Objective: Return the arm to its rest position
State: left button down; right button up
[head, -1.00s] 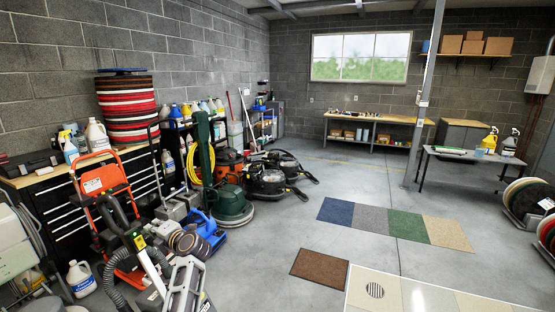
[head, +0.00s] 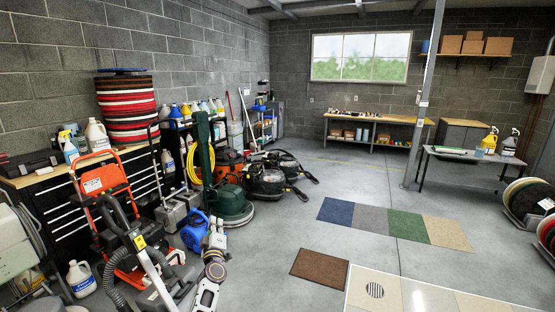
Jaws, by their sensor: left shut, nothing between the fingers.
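My left arm comes in at the bottom, left of the middle, and its pale, jointed links rise over the concrete floor. My left gripper (head: 216,224) is at the upper end of the arm, small in the picture, with its fingers shut and nothing held. It shows just right of a blue floor blower (head: 194,231), overlapping its edge in the picture; I cannot tell how far apart they are. My right gripper is not in view.
A green floor machine (head: 232,206) stands behind the gripper. A brown mat (head: 320,267) lies to the right. Open floor lies between machines and mat.

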pick_arm(q)
jog(key=s+d+f+m+g+h, duration=0.2)
jog(key=s+f+m+g, duration=0.15)
jog(key=f, duration=0.85)
jog(key=s+d+f+m+g+h, duration=0.1)
jog(key=s+d+f+m+g, duration=0.25)
jog(key=f, duration=0.85)
jog(key=s+d+f+m+g+h, duration=0.15)
jog(key=s+f+m, duration=0.3)
jog(key=f, duration=0.65)
jog(key=s+a+f+m+g, duration=0.2)
jog(key=s+a+f+g, duration=0.1)
jog(key=s+f, duration=1.2)
jog(key=s+a+f+m+g, duration=0.25)
jog(key=s+f, duration=0.85)
jog(key=s, duration=0.8)
jog(key=s+a+f+g, duration=0.2)
jog(key=s+f, duration=0.1)
jog(key=s, duration=1.1)
jog(key=s+a+f+g+y, duration=0.1)
jog(key=s+a+f+g, duration=0.1)
jog(key=s, duration=1.2)
jog(key=shift+s+f+n+g, duration=0.25)
jog(key=shift+f+n+g, duration=0.05)
jog(key=shift+f, duration=0.3)
jog(key=shift+s, duration=0.1)
